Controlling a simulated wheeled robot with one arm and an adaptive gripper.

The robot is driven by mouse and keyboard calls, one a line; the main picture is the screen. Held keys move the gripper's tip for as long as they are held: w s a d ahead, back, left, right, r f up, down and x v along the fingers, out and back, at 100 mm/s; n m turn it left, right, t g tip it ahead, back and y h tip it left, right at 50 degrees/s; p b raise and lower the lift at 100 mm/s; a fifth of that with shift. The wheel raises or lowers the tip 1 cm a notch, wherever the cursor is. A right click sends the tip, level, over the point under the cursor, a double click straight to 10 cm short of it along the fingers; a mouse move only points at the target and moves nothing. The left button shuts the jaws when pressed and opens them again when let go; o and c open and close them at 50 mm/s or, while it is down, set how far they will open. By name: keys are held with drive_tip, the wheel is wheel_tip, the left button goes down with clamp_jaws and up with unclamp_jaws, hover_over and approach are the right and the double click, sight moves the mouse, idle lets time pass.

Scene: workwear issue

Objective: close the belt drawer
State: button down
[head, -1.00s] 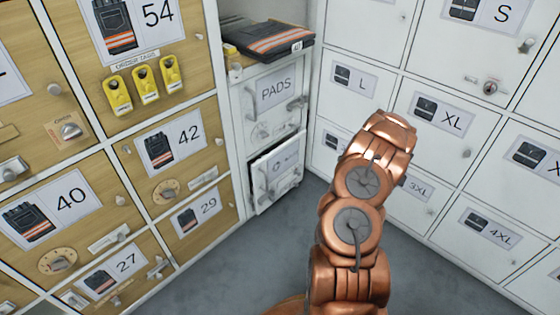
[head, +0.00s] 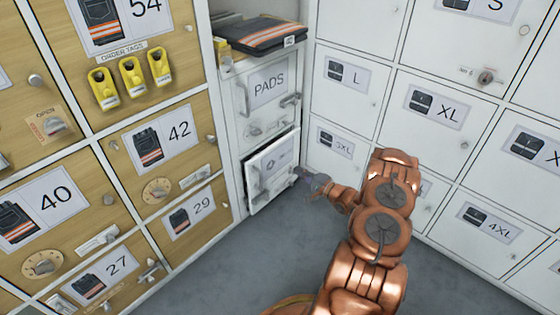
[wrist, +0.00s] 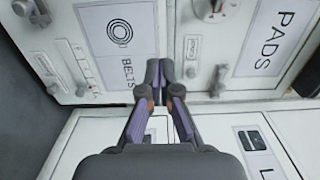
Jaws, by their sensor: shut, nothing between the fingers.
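The belt drawer (head: 283,158) is the low white front under the PADS front in the head view. Its front stands a little proud of the cabinet, with a dark gap along its top edge. In the wrist view the front of the belt drawer (wrist: 82,62) shows turned on its side, with a coil picture and the word BELTS. My gripper (head: 302,177) is at the right edge of this front, low down. Its fingers (wrist: 160,70) are together and empty in the wrist view, near the front's edge. I cannot tell whether they touch it.
The PADS front (head: 268,92) is above, with folded trousers (head: 262,36) on top of that cabinet. White lockers (head: 342,85) stand close on the right, wooden lockers (head: 178,140) on the left. Grey floor (head: 255,262) is clear in front.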

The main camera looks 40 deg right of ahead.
sight(269, 152)
drive_tip(key=b+x, duration=0.4)
drive_tip(key=x, duration=0.9)
drive_tip(key=shift+a+f, duration=0.1)
drive_tip(key=shift+f, duration=0.1)
drive_tip(key=shift+w+r, duration=0.1)
drive_tip(key=shift+w, duration=0.3)
drive_tip(key=shift+w, duration=0.1)
drive_tip(key=shift+w+a, duration=0.1)
drive_tip(key=shift+w, duration=0.1)
drive_tip(key=shift+p+x, duration=0.75)
drive_tip(key=shift+x, duration=1.35)
drive_tip(key=shift+r, duration=0.2)
